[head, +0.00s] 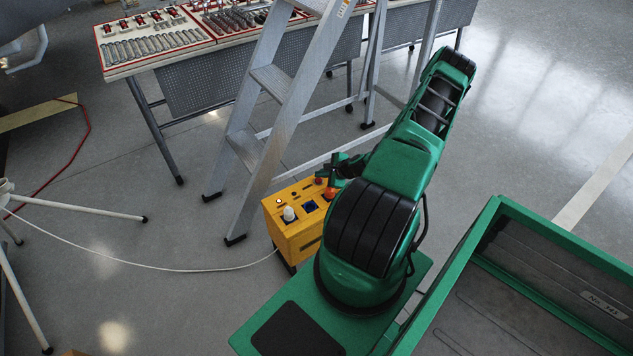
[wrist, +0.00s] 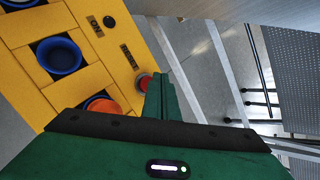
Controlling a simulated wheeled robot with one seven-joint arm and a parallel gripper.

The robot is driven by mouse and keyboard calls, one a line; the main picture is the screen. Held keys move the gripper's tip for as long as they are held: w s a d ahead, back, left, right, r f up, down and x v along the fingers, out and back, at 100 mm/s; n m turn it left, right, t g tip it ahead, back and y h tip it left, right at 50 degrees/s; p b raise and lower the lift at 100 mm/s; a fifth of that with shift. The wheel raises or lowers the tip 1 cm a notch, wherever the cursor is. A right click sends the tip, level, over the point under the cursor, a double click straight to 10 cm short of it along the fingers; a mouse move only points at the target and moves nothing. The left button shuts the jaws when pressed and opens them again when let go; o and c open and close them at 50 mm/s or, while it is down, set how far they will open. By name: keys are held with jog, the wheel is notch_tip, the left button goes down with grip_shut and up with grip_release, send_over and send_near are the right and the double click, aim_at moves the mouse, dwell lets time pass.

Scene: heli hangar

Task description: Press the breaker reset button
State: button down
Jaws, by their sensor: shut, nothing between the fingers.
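A yellow power box (head: 294,239) stands on the floor left of my arm in the head view. Its top panel also fills the left of the wrist view (wrist: 97,62). A red button (wrist: 144,82) in a grey ring sits near the panel's edge; it shows small in the head view (head: 318,181). My gripper (wrist: 160,80) is shut and empty. Its fingertips appear right beside the red button, overlapping its edge in the picture; I cannot tell whether they touch it. In the head view my gripper (head: 331,171) is over the box's far right corner.
The panel also bears a blue socket (wrist: 58,54), an orange-red fitting (wrist: 103,105) and a black knob (wrist: 109,21). A metal stepladder (head: 262,148) stands close behind the box. A tool table (head: 160,58) is beyond. A white cable (head: 150,262) runs left across the floor.

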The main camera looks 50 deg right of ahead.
aim_at(321, 182)
jog(key=shift+s+f, duration=0.1)
jog(key=shift+f, duration=0.2)
jog(key=shift+f, duration=0.4)
dwell(0.7)
jog(key=shift+r, duration=0.85)
jog(key=shift+r, duration=2.5)
